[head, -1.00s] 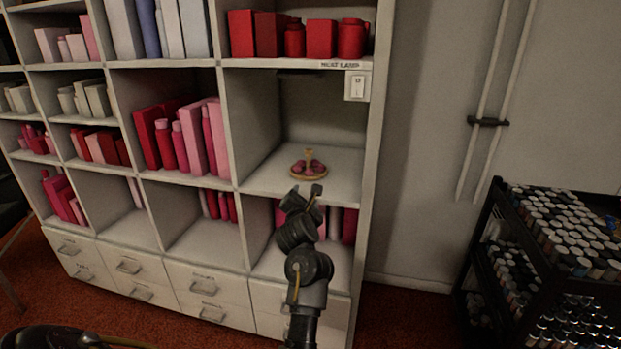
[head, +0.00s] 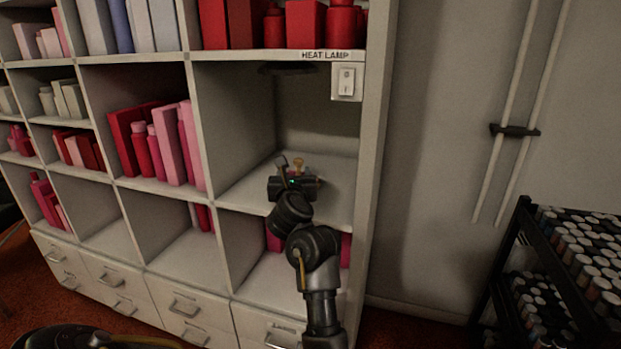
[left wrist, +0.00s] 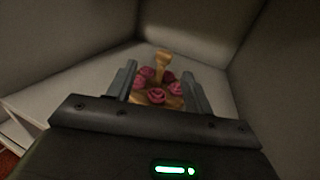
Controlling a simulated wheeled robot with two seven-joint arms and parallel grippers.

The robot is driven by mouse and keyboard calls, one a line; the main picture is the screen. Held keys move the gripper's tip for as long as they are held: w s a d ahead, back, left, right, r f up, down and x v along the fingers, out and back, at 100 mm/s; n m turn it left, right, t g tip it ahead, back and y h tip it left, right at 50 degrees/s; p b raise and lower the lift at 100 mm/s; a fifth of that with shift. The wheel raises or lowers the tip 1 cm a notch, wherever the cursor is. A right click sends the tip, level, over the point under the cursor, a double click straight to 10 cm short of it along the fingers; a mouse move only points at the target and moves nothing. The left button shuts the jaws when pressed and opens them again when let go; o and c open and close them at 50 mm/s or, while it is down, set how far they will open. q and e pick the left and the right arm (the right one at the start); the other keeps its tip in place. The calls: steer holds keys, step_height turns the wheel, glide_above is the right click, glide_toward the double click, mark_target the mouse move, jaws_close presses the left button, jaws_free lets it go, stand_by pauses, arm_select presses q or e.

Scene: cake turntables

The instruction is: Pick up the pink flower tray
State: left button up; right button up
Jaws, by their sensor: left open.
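The pink flower tray (left wrist: 160,92) stands on the middle shelf of the right column, a round tan tray with several pink flowers and an upright golden handle. In the head view only its handle top (head: 298,163) and a little of its side show; my gripper hides the rest. My left gripper (head: 290,162) is at the shelf, in front of the tray. In the left wrist view the open fingers (left wrist: 158,85) point at the tray, one on each side of it in the picture, with the handle between them. I cannot tell any contact. My right gripper is not seen.
The tray's shelf compartment (head: 245,185) has side walls and a back wall close around it. A heat lamp (head: 288,69) hangs under the shelf above, with a switch (head: 346,82) at right. A black rack of jars (head: 570,260) stands at right.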

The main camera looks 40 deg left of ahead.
mark_target(298, 162)
arm_select(q)
steer(key=shift+a, duration=0.15)
steer(key=shift+w+a+r, duration=0.1)
steer(key=shift+w+r, duration=0.05)
steer(key=x, duration=0.4)
steer(key=shift+w+b, duration=0.3)
steer(key=shift+w, duration=0.2)
steer(key=shift+f+x, duration=0.1)
steer(key=shift+x, duration=1.25)
steer(key=shift+f+x, duration=0.15)
steer(key=shift+x, duration=1.2)
steer(key=shift+w, duration=0.1)
jaws_close()
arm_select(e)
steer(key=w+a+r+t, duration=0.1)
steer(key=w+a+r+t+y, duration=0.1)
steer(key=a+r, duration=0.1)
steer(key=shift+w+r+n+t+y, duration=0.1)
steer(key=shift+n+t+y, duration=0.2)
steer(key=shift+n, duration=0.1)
